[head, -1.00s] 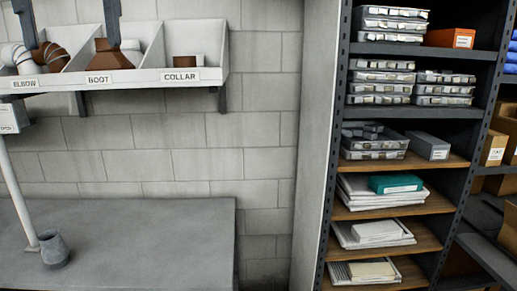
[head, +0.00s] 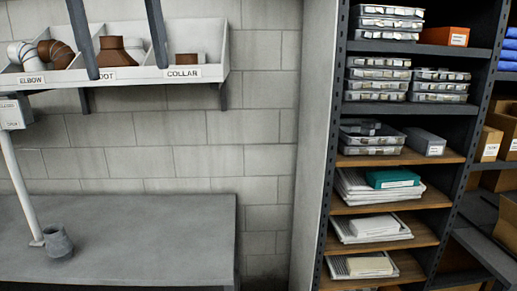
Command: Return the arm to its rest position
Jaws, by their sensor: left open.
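My left gripper (head: 128,72) shows at the top left of the head view as two dark fingers hanging down, spread wide apart. It is open, with nothing held between the fingers. The fingers appear in front of the white parts bin (head: 205,72) on the wall, and one partly covers the BOOT label. The rest of my left arm is out of the picture above. My right gripper is not in view.
The bin holds brown and white elbows (head: 55,52), a brown boot (head: 118,52) and a brown collar (head: 187,59). A grey bench (head: 150,230) bears a grey cup (head: 57,242) beside a pale post (head: 20,185). A loaded shelf rack (head: 400,205) stands at right.

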